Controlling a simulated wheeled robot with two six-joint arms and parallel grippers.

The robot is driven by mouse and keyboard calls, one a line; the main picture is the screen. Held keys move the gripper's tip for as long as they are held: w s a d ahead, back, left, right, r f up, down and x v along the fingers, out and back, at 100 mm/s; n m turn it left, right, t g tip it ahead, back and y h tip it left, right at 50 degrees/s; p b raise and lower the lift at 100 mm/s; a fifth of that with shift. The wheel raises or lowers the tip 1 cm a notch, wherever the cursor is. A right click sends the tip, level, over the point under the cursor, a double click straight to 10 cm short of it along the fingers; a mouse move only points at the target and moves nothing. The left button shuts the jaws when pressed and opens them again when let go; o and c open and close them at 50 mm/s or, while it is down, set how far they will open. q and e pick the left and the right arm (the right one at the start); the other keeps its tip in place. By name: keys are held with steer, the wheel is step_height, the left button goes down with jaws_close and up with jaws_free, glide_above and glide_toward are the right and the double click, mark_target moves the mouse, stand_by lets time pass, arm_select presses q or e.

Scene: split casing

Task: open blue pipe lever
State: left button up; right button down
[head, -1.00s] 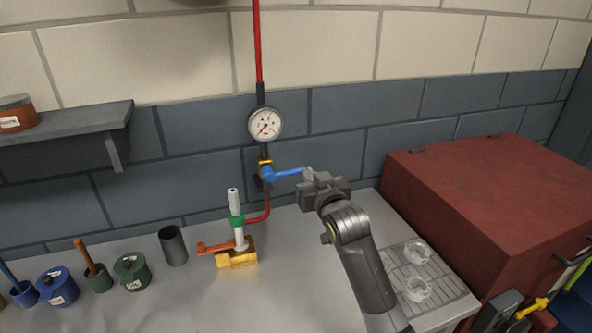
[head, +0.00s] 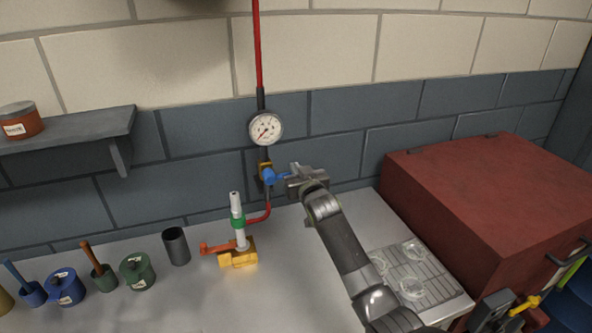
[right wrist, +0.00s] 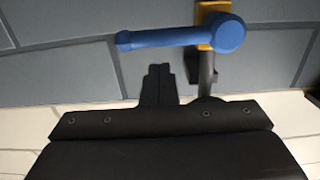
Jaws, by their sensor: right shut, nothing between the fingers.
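The blue pipe lever (head: 270,175) is on the vertical pipe below the round gauge. Its handle points to the right in the head view, and its far end is partly hidden by my right gripper. In the right wrist view the whole lever (right wrist: 180,36) shows, with its handle reaching left from the round hub. My right gripper (head: 291,180) is at the handle's outer end; its fingers (right wrist: 158,80) are shut with nothing between them. In the wrist view they show just under the handle; I cannot tell whether they touch it. My left gripper is not in view.
The pressure gauge (head: 266,129) is above the lever. A yellow burner base (head: 238,258) with an orange lever stands on the grey counter. Several small pots and a dark cup (head: 176,246) stand left. A red box (head: 490,200) and a rack with glass pieces (head: 440,284) are right.

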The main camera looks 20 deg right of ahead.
steer(key=shift+w+f, duration=0.1)
steer(key=shift+f, duration=0.5)
steer(key=shift+f+m+b, duration=0.35)
steer(key=shift+m+b, duration=0.05)
steer(key=shift+m, duration=0.1)
steer(key=a+f+m+y+b, duration=0.1)
steer(key=a+f+m+b, duration=0.3)
steer(key=f+m+b, duration=0.4)
steer(key=m+b, duration=0.3)
steer(key=m, duration=0.4)
steer(key=shift+a+f+m+t, duration=0.3)
steer(key=shift+a+f, duration=0.05)
steer(key=shift+a, duration=0.1)
stand_by(0.7)
